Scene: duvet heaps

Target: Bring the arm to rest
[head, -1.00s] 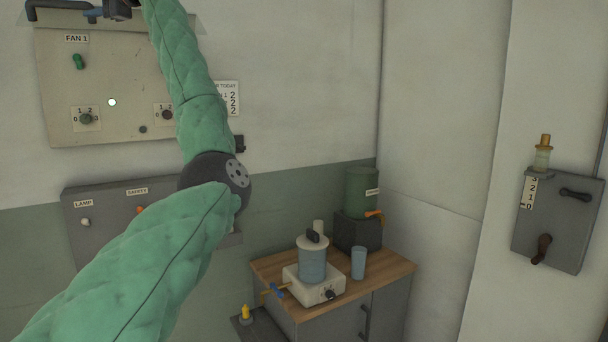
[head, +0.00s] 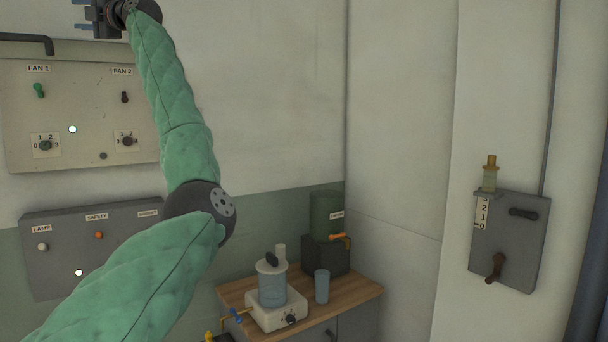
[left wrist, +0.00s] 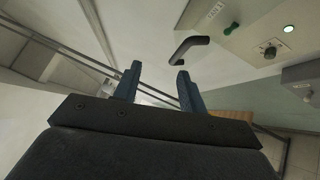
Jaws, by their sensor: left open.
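My left arm, in a green padded sleeve, rises from the bottom left of the head view. Its gripper (head: 86,18) is at the top edge, partly cut off, above the fan panel (head: 70,155) and in front of the wall. In the left wrist view the two blue fingers of the left gripper (left wrist: 158,72) stand apart with nothing between them. A dark bar handle (head: 28,38) is at the panel's top left. It also shows in the left wrist view (left wrist: 190,46), beyond the fingertips and apart from them. My right gripper is not in view.
A grey panel labelled LAMP and SAFETY (head: 60,270) is below, partly behind my arm. A wooden-topped cabinet (head: 355,290) holds a hotplate (head: 276,312) with a vessel, a blue cup (head: 321,286) and a green tank (head: 325,215). A lever box (head: 510,240) hangs at right.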

